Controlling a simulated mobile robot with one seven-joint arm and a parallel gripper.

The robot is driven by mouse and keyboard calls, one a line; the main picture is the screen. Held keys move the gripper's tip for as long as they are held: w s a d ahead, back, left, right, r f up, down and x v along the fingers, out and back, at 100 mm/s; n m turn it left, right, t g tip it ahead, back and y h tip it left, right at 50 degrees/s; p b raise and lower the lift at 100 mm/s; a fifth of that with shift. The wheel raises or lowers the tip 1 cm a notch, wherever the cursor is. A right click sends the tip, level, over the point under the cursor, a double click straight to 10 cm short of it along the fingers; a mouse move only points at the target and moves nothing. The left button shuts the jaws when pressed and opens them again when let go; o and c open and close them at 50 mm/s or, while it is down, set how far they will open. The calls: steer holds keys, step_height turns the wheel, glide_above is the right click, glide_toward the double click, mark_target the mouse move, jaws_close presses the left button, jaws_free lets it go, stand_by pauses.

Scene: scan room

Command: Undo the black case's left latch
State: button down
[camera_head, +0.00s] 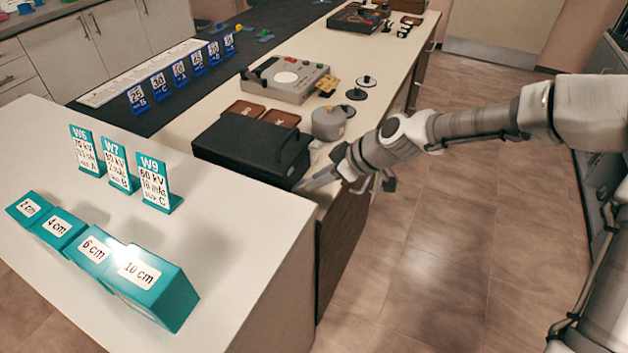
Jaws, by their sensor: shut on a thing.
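The black case (250,148) lies on the pale counter with its lid down. Its handle (294,140) is on the side facing right, towards the aisle. My gripper (303,184) is at the near end of that side, low by the case's near right corner. Its grey fingers point left and are shut on the left latch. The latch itself is too small and too covered by the fingers to make out, so I cannot tell whether it is fastened.
A grey pot (328,123) stands close behind my wrist. Brown trays (243,109) lie behind the case. Teal signs (158,184) and teal blocks (150,285) stand on the near white counter (225,240). The floor (450,230) at right is clear.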

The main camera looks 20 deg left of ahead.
steer(key=shift+d+f+y+b, duration=0.5)
steer(key=shift+f+y+b, duration=0.3)
steer(key=shift+y+b, duration=0.5)
steer(key=c, duration=0.6)
jaws_free()
steer(key=shift+c, duration=0.2)
steer(key=p+v, duration=0.3)
steer(key=v, duration=1.4)
steer(key=shift+s+d, duration=0.15)
steer(key=shift+s, duration=0.05)
